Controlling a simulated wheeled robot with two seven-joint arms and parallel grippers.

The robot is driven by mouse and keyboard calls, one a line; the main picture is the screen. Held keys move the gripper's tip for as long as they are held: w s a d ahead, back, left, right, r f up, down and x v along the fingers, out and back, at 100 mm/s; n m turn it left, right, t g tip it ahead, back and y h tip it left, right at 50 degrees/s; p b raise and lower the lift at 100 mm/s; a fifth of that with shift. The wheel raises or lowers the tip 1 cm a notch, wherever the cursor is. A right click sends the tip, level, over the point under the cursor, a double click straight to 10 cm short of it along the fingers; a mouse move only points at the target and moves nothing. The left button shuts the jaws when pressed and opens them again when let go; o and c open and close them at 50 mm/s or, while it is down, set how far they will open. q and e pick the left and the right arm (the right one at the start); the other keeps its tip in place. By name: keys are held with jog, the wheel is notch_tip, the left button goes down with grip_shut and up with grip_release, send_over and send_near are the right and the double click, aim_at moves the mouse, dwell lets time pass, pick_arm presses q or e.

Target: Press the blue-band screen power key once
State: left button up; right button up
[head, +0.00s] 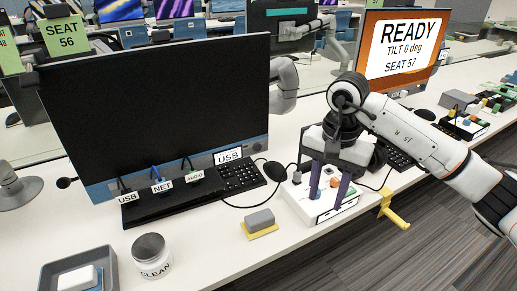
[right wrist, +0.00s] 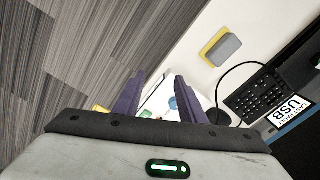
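The blue-band screen (head: 150,100) stands at the left of the head view, its panel black, with a blue strip (head: 100,192) along its lower edge. A small dark round mark (head: 257,146) sits near the strip's right end; I cannot tell whether it is the power key. In the right wrist view only a corner of the strip (right wrist: 285,134) shows. My right gripper (head: 329,190) points down over a white control box (head: 318,206), right of the screen. Its purple fingers are apart, also in the right wrist view (right wrist: 158,100), with nothing held between them. My left gripper is not in view.
A keyboard (head: 190,196) lies before the screen, with USB, NET and AUDIO tags above it. A grey block on a yellow pad (head: 260,222), a CLEAN jar (head: 150,256) and a grey tray (head: 52,272) stand in front. An orange READY screen (head: 400,50) is at right.

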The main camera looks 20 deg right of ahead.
grip_shut()
dwell(1.2)
